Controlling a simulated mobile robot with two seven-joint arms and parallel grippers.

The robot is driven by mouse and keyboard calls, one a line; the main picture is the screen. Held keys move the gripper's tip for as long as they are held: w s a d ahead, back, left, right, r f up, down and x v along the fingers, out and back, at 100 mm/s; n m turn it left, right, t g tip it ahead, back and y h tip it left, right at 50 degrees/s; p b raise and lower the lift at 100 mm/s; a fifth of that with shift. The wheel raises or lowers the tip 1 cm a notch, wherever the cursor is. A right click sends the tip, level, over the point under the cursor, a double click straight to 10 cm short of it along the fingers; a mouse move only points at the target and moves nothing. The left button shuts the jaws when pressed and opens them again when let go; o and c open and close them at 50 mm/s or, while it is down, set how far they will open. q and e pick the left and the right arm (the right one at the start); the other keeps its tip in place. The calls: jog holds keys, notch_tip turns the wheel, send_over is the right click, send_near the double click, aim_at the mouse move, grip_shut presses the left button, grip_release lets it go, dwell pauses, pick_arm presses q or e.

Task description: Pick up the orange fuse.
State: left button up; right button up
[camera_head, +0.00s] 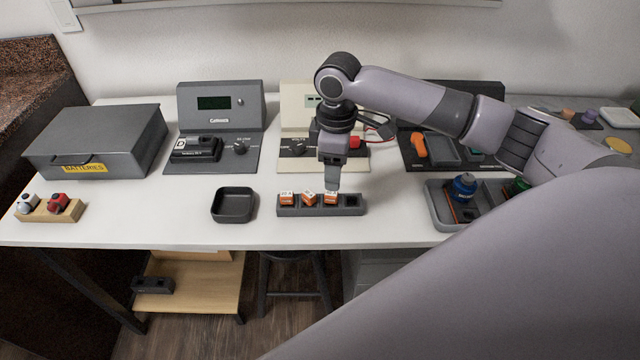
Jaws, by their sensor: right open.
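Three orange-and-white fuses sit in a dark grey rack (320,211) at the front middle of the white table: a left fuse (287,198), a middle fuse (309,199) and a right fuse (330,199). The rack's rightmost slot is empty. My right gripper (332,187) points down just above the right fuse, with its jaws open. Its fingertips overlap the top of that fuse in the picture, so I cannot tell whether they touch it. My left gripper is not in view.
A small empty dark tray (233,204) stands left of the rack. A grey tray (436,212) with a blue-capped bottle is to the right. Grey and cream devices (220,125) stand behind, and a batteries box (97,143) at left. The table's front edge is close to the rack.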

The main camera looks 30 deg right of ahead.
aim_at(332, 193)
notch_tip(332, 193, down, 7)
jog(key=shift+a+r, duration=0.1)
jog(key=shift+a, duration=0.05)
jog(key=shift+w, duration=0.1)
jog(key=shift+c, duration=0.3)
grip_shut()
